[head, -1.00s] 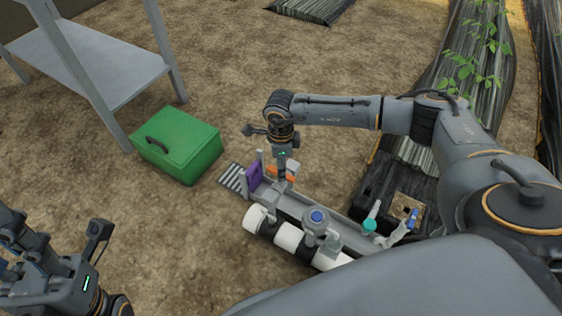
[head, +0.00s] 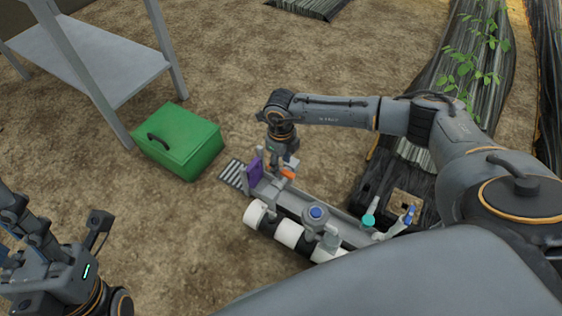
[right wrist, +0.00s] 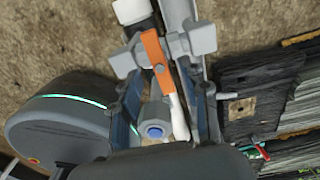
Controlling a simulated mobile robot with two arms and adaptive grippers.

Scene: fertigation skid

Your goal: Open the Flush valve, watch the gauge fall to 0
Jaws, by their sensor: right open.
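A valve with an orange lever (head: 287,173) sits at the far left end of the skid (head: 350,230); no readable label shows. In the right wrist view, the orange lever (right wrist: 155,60) lies between the finger tips, over a grey valve body (right wrist: 203,38). My right gripper (head: 281,164) is open at this lever; contact cannot be told. Its fingers also show in the right wrist view (right wrist: 166,80). A round blue-topped fitting (head: 316,212) stands on the white-and-grey pipe; no gauge reading is legible. My left gripper (head: 45,262) is at the lower left, away from the skid; its fingers are unclear.
A purple plate (head: 254,171) stands beside the orange lever. Teal (head: 369,221) and blue (head: 409,215) handles are at the skid's right end. A green box (head: 180,142) and a grey shelf (head: 95,60) stand left. Bare soil lies between the box and my left arm.

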